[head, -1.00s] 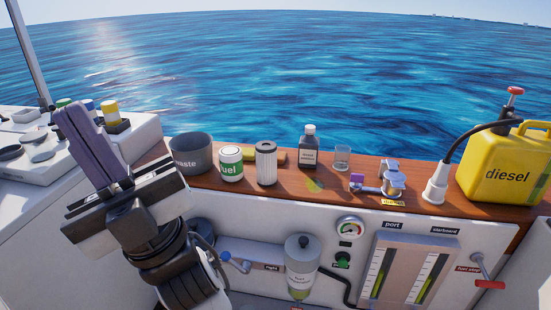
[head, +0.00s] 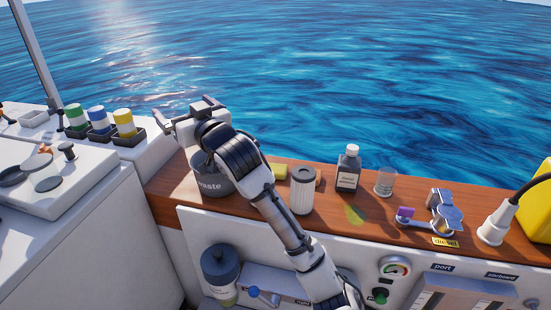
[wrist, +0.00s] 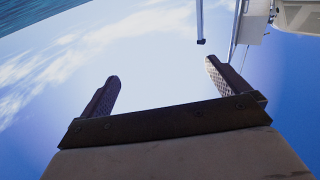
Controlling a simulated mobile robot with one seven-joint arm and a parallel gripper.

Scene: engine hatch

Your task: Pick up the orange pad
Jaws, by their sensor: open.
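No pad shows clearly as orange. A yellow block (head: 278,171) lies on the wooden ledge behind the filter, partly hidden by my arm and the filter. A small tan-orange piece (head: 318,177) shows just right of the filter; I cannot tell what it is. A small orange item (head: 45,149) sits on the white console at left. My gripper (head: 184,106) is raised above the grey waste pot, left of the yellow block and well apart from it. In the wrist view my gripper (wrist: 162,72) is open and empty, with sky between its fingers.
The waste pot (head: 212,183), filter (head: 302,190), brown bottle (head: 348,170) and clear cup (head: 385,182) stand along the ledge (head: 170,190). Green, blue and yellow-capped jars (head: 124,124) stand at left. A metal fitting (head: 443,212) is at right. Open water lies beyond.

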